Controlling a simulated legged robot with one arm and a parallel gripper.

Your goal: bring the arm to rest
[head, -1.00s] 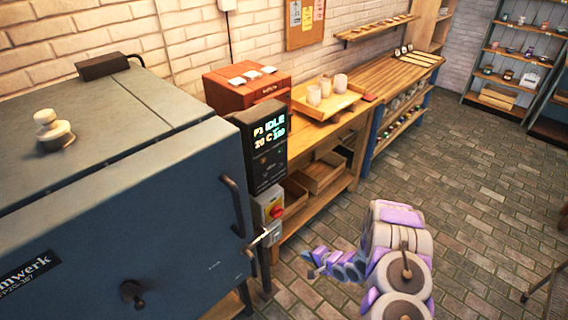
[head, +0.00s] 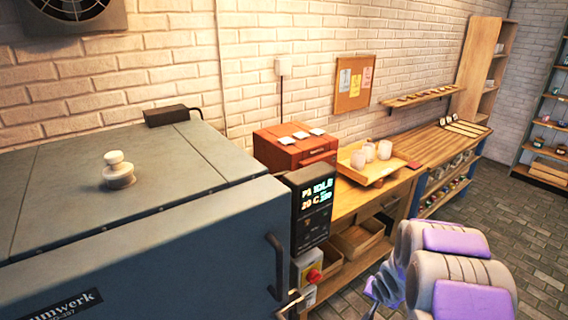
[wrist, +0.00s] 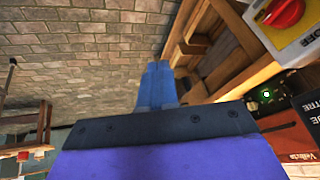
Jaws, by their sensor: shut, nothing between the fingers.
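My gripper shows in the wrist view as two blue fingers (wrist: 157,88) pressed together, with nothing between them. It points over the brick floor (wrist: 85,60), beside the wooden bench frame and the kiln's switch box. In the head view my purple and grey arm is at the lower right, folded in front of the bench; the fingers are hidden there or too small to make out.
A blue-grey kiln (head: 150,250) fills the left, with a lit control panel (head: 312,212) and a red switch (head: 314,275) at its side. A wooden bench (head: 350,205) holds a tray (head: 355,174) with cups and a red-brown box (head: 285,150). Floor is open at the right.

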